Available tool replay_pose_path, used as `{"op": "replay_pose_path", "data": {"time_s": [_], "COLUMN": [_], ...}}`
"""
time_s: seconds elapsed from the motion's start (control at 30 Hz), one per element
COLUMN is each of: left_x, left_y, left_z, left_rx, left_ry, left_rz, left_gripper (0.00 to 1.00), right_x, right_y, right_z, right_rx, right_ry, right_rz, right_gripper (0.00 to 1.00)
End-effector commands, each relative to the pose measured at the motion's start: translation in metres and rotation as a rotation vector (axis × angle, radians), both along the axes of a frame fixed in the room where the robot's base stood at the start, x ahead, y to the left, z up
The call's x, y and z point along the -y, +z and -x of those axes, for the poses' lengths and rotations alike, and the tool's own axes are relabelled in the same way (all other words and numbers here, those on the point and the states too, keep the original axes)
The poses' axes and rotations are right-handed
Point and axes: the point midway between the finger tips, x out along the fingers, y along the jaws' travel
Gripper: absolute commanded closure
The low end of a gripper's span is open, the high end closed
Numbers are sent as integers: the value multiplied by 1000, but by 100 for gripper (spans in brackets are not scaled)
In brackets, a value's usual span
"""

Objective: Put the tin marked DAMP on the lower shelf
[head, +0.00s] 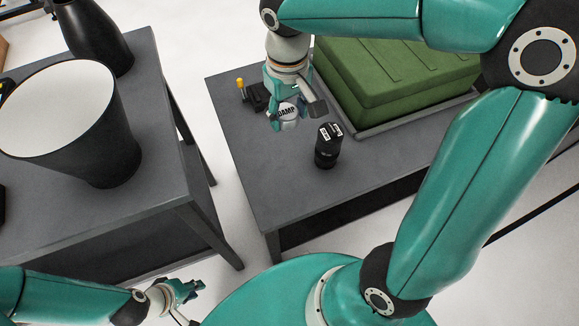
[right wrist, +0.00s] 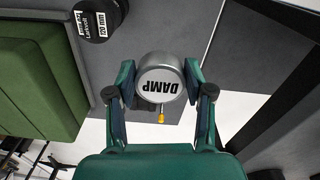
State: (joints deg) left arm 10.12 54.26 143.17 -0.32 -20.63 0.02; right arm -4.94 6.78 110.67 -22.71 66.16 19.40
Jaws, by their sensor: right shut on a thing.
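The tin marked DAMP (head: 288,113) is pale and metallic with a lettered round lid. My right gripper (head: 290,108) is shut on it over the left part of the grey table (head: 265,190). In the right wrist view the tin (right wrist: 159,80) sits between both fingers, lid facing the camera. I cannot tell whether its base touches the table. My left gripper (head: 181,293) is at the bottom left of the head view, away from the tin. No lower shelf shows clearly; the space under the table top is dark.
A black labelled canister (head: 327,146) stands to the right of the tin. A green case (head: 385,80) sits on a tray behind. A small black item with a yellow top (head: 241,84) is beside my gripper. Another table (head: 165,135) at left bears a dark bin (head: 90,135) and bottle (head: 95,35).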

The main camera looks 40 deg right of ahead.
Motion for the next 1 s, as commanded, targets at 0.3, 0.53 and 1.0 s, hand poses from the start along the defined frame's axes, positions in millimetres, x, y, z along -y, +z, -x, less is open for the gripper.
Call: {"op": "replay_pose_path", "data": {"time_s": [0.3,0.53,1.0], "left_x": [0,0,0], "left_y": [-17,-30,-40], "left_z": [0,0,0], "left_rx": [1,1,1], "left_ry": [0,0,0], "left_rz": [0,0,0], "left_gripper": [77,77,77], "right_x": [1,1,0], "right_y": [-64,-124,-174], "right_z": [5,4,4], "right_rx": [-9,-8,-5], "right_ry": [-1,-2,0], "right_rz": [-1,-1,0], "right_gripper": [82,82,82]}}
